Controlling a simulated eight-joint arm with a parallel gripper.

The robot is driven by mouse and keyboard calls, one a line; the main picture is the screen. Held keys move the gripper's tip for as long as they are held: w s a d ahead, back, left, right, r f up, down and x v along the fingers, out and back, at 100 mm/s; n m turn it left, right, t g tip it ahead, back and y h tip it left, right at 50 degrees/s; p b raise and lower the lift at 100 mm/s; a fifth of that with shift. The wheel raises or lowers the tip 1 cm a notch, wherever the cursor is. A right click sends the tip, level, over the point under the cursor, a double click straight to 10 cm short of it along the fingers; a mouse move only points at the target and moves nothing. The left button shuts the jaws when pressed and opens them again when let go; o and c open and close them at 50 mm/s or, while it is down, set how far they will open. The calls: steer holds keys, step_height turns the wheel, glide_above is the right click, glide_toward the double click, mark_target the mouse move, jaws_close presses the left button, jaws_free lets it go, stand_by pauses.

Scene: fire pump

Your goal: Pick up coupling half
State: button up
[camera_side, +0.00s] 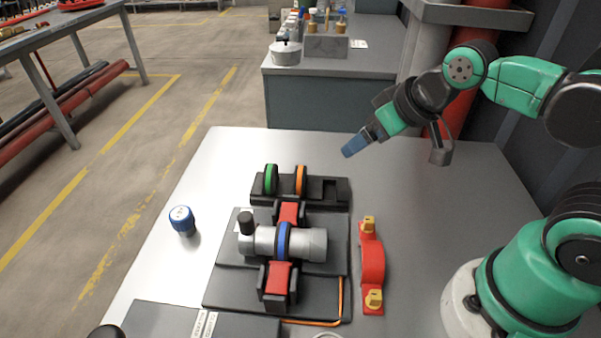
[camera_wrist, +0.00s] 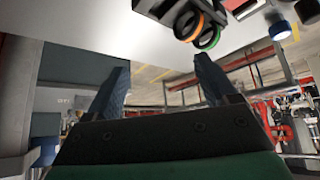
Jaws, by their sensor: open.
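A red curved piece with yellow ends (camera_side: 372,265), which looks like the coupling half, lies on the grey table right of the pump fixture. I cannot confirm its name. The fixture holds a silver cylindrical body (camera_side: 308,244) with a blue ring (camera_side: 283,240), between red blocks (camera_side: 278,274) in black brackets. My gripper (camera_side: 355,145) is raised above the back of the table, behind and away from the red piece. In the wrist view, its two blue fingers (camera_wrist: 160,88) are spread, with nothing between them. The red piece is not identifiable in the wrist view.
A black rack (camera_side: 327,191) behind the pump holds a green ring (camera_side: 270,180) and an orange ring (camera_side: 300,181). A blue-capped part (camera_side: 182,220) stands left on the table (camera_side: 205,180). A dark case (camera_side: 170,320) lies at the front. Table space right of the red piece is clear.

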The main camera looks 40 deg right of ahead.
steer(key=n, duration=0.1)
steer(key=n+g, duration=0.6)
steer(key=n, duration=1.7)
glide_above(374, 252)
steer(key=w, duration=0.1)
step_height(374, 252, down, 6)
steer(key=shift+d+r, duration=0.1)
steer(key=n, duration=0.1)
steer(key=s+n+g, duration=0.1)
steer(key=shift+f+n, duration=0.2)
steer(key=shift+n, duration=0.1)
steer(key=shift+f, duration=2.75)
jaws_close()
